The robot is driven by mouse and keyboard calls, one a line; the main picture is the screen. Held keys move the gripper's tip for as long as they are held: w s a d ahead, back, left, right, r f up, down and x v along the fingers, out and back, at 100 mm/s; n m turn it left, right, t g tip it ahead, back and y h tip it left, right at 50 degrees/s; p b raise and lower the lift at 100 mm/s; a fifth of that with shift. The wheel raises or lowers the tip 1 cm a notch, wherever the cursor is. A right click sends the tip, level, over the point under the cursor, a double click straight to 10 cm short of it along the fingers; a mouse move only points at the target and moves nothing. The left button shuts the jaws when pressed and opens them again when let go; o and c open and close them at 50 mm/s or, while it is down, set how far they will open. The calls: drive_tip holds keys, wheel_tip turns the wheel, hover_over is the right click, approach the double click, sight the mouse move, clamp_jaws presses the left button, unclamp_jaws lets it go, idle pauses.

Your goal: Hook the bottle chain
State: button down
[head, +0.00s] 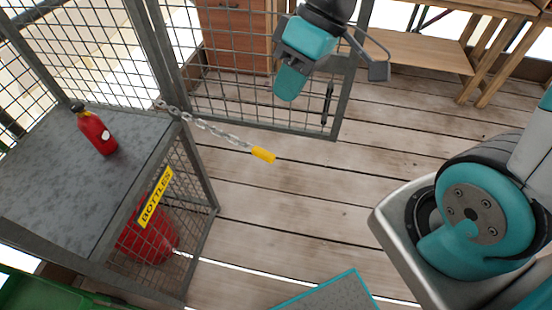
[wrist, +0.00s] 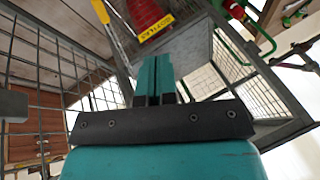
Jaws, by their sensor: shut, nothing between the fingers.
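A grey metal chain (head: 215,130) runs from the corner post of the bottle cage (head: 205,180) to a yellow end piece (head: 263,155). In the head view the free end shows against the floorboards; I cannot tell its height. A yellow bar (wrist: 101,12) in the wrist view seems to be that end piece. A red bottle (head: 145,240) stands behind the mesh under a yellow BOTTLES sign (head: 156,197); it also shows in the wrist view (wrist: 146,14). My gripper (head: 288,92) is shut and empty, above and apart from the yellow end piece. No hook is clearly visible.
A small red bottle (head: 95,130) lies on the cage's grey top (head: 50,170). A mesh door panel (head: 225,100) stands behind the chain. A wooden bench (head: 420,52) is at the back right. The floorboards in the middle are clear.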

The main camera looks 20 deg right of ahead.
drive_tip(key=w+d+f+y+b, duration=0.1)
drive_tip(key=w+d+f+b, duration=0.2)
drive_tip(key=f, duration=0.6)
drive_tip(key=w+d+f+y+b, duration=0.1)
drive_tip(key=w+d+f+b, duration=0.2)
drive_tip(key=w+d+f, duration=0.2)
wheel_tip(320, 180, down, 4)
drive_tip(key=shift+w+r+t, duration=0.1)
drive_tip(key=shift+w+t, duration=0.3)
drive_tip(key=shift+w, duration=0.2)
drive_tip(key=x, duration=1)
drive_tip(key=shift+b, duration=0.3)
drive_tip(key=shift+s, duration=0.1)
